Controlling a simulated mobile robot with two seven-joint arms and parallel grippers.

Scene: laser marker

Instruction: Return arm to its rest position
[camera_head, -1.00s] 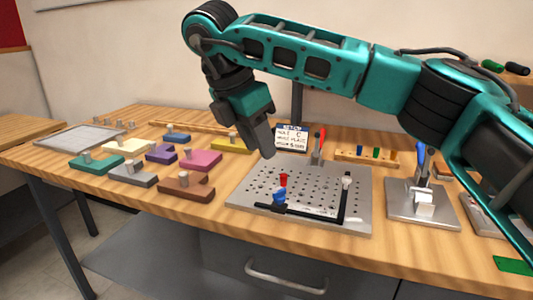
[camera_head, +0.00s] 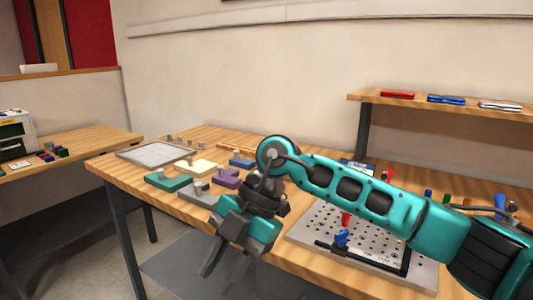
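My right arm (camera_head: 365,198) is teal and black and comes in from the right across the workbench. Its gripper (camera_head: 220,272) hangs down at the front edge of the bench, with two grey fingers apart and nothing seen between them. The gripper is in front of the coloured blocks and left of the perforated metal plate (camera_head: 312,232). The arm hides part of the plate and the back of the bench. My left gripper is out of view.
The wooden bench (camera_head: 118,172) bears a grey tray (camera_head: 155,153), a teal block (camera_head: 168,181), a cream block (camera_head: 197,167) and a purple block (camera_head: 226,177). A wall shelf (camera_head: 420,104) is at the back right. A second table (camera_head: 85,142) stands at the left, with floor between.

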